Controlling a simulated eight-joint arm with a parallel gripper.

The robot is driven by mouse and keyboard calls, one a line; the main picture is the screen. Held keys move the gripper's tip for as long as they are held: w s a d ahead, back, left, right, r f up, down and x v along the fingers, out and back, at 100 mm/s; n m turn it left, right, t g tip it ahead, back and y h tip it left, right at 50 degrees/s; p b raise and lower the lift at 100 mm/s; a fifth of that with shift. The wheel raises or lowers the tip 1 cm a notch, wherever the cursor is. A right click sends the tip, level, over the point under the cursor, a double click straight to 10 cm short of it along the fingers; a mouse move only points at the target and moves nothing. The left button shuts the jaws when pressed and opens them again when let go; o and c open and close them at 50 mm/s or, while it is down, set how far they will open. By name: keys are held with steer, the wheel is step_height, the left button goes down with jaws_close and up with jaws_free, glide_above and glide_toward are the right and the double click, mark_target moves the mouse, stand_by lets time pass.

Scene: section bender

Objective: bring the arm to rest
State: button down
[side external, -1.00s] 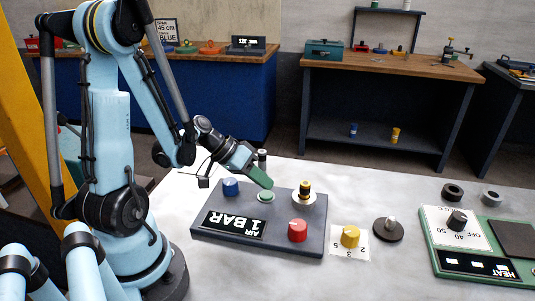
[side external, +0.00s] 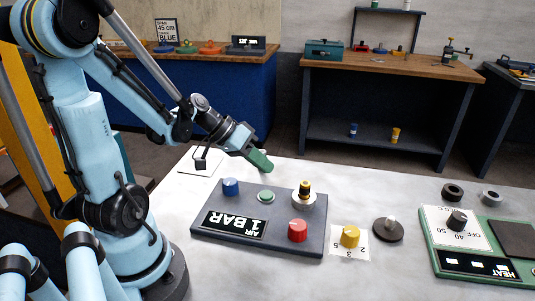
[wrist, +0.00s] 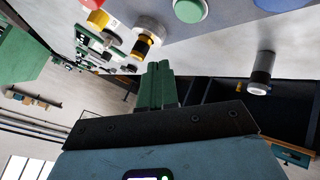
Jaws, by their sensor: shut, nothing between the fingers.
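My gripper (side external: 261,160) is shut with nothing between its green fingertips. It hangs in the air above the white table, just behind the grey control panel (side external: 275,205). In the wrist view the green fingers (wrist: 157,87) lie together. My gripper touches none of these.
A small dark and white cylinder (wrist: 261,74) stands close to my gripper; the gripper mostly hides it in the side view. A yellow knob (side external: 350,236), a dark disc (side external: 388,231) and a green HEAT panel (side external: 440,219) lie to the right. Workbenches stand behind.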

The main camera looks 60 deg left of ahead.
steer(key=shift+d, duration=0.1)
stand_by(0.5)
steer(key=shift+d, duration=0.25)
steer(key=s+d+r+m+y, duration=0.2)
steer(key=d+r+y, duration=0.3)
steer(key=d, duration=0.3)
steer(key=shift+d+g, duration=0.25)
steer(key=shift+g, duration=0.05)
steer(key=w+a+r+m+g, duration=0.2)
steer(key=a+m+g, duration=0.5)
steer(key=a+m, duration=0.1)
steer(key=shift+w+a+r+m, duration=0.2)
steer(key=shift+w+r+m, duration=0.15)
steer(key=shift+m, duration=0.35)
